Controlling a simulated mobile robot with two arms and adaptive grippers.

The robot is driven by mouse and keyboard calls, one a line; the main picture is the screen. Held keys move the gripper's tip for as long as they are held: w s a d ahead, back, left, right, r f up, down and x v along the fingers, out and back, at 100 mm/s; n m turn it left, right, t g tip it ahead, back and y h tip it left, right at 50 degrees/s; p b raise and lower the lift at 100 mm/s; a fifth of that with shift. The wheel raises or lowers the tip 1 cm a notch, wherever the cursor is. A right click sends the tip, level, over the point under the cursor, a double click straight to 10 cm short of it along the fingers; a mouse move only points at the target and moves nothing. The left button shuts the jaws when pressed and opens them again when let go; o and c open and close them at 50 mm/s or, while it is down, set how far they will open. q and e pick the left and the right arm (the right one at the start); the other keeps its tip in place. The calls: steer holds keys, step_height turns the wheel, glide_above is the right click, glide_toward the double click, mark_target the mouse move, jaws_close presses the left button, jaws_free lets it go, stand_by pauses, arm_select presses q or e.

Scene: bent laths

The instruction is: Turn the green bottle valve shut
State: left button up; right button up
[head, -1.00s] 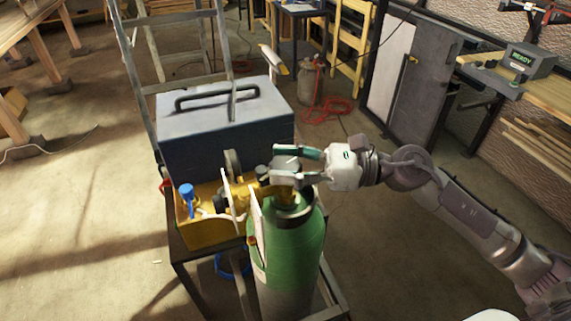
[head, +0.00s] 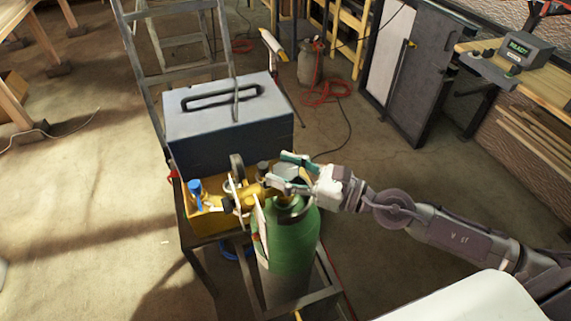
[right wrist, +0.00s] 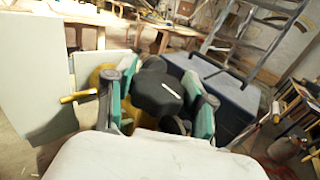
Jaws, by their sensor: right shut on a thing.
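The green bottle (head: 292,240) stands upright on a cart, with brass-coloured fittings at its neck. Its dark lobed valve knob (right wrist: 157,92) sits between the two green-padded fingers of my right gripper (right wrist: 160,90) in the right wrist view. The right gripper (head: 279,168) is shut on the knob at the top of the bottle and comes in from the right in the head view. The fingers and fittings partly hide the knob there. A white stroke shows on top of the knob in the wrist view. My left gripper is not in view.
A grey lidded box (head: 228,112) with a black handle stands behind the bottle on the dark cart frame (head: 305,302). A yellow bin (head: 205,226) with a blue-topped item is to the left. A stepladder (head: 150,70) stands behind. Open floor lies to the left.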

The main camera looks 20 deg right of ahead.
steer(key=o, duration=1.2)
steer(key=v, duration=1.2)
